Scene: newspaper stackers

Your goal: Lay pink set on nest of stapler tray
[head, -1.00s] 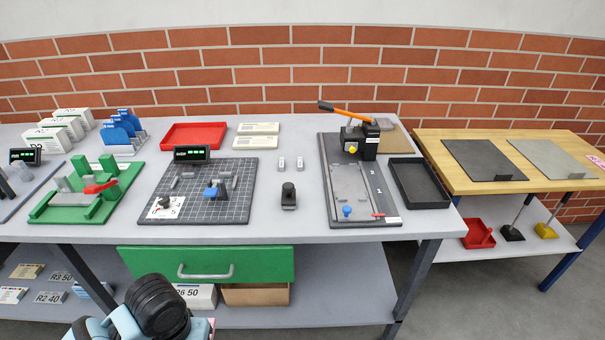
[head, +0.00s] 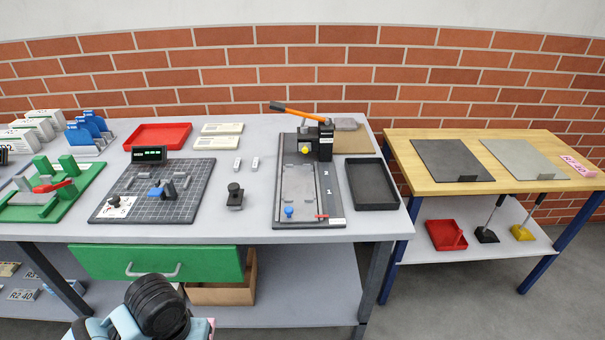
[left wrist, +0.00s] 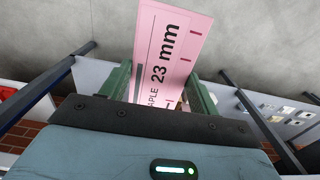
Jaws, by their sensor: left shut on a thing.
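The pink set (left wrist: 172,48), a pink sheet or stack printed "23 mm", is between the green fingers of my left gripper (left wrist: 165,88) in the left wrist view. The gripper is shut on it. In the head view only a small pink edge (head: 211,325) shows beside my arm at the bottom. The stapler (head: 318,138), black with an orange lever, stands on the bench at the back of a long dark tray (head: 336,210). A grey recessed nest (head: 299,185) on this tray looks empty. My left gripper is well short of the tray. My right gripper is not in view.
A black empty tray (head: 371,185) lies right of the stapler tray. A small black device (head: 235,198) and a gridded board (head: 190,205) are to its left. A green drawer (head: 160,263) is under the bench top. A wooden table (head: 432,183) stands at the right.

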